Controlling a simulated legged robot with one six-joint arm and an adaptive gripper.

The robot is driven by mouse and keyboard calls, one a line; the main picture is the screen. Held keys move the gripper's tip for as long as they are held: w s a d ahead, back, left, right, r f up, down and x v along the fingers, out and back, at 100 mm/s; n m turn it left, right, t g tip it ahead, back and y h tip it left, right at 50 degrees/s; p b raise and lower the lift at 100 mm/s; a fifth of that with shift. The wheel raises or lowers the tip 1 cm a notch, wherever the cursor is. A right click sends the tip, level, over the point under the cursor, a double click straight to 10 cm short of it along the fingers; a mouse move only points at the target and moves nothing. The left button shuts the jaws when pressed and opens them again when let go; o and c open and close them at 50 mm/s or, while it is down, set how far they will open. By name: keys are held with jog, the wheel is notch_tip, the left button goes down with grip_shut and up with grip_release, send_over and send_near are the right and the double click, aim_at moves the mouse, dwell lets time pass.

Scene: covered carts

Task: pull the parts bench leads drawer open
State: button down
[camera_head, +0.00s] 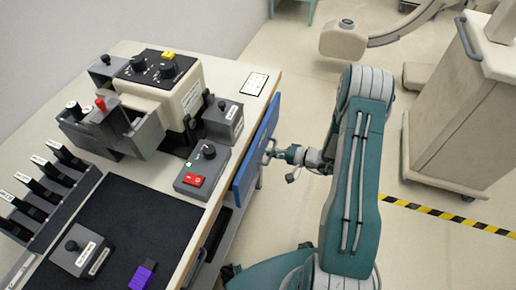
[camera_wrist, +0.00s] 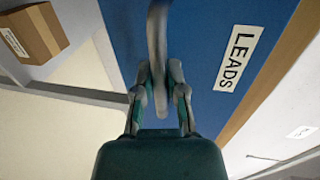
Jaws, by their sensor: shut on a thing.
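The leads drawer has a blue front (camera_head: 256,150) on the right side of the bench. In the wrist view its blue face (camera_wrist: 215,45) carries a white label reading LEADS (camera_wrist: 237,60). A grey bar handle (camera_wrist: 157,35) stands out from that face. My gripper (camera_head: 272,152) reaches the drawer front from the right. In the wrist view my gripper (camera_wrist: 160,82) has its two fingers closed around the handle. The drawer front looks close to the bench side; I cannot tell whether there is a gap. The drawer's inside is hidden.
A beige cart (camera_head: 455,110) stands to the right, beyond my arm. A cardboard box (camera_wrist: 35,35) shows below the bench in the wrist view.

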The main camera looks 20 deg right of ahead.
jog(key=f+v, duration=0.2)
jog(key=v, duration=1)
jog(key=f+v, duration=0.3)
jog(key=v, duration=0.9)
jog(key=shift+s+d+f, duration=0.25)
jog(key=shift+s+d, duration=0.35)
jog(key=c, duration=0.8)
grip_release()
jog(key=shift+o, duration=0.6)
jog(key=shift+r, duration=0.1)
jog(key=shift+w, duration=0.1)
jog(key=shift+d, duration=0.15)
jog(key=v, duration=1.2)
jog(key=shift+w, duration=0.1)
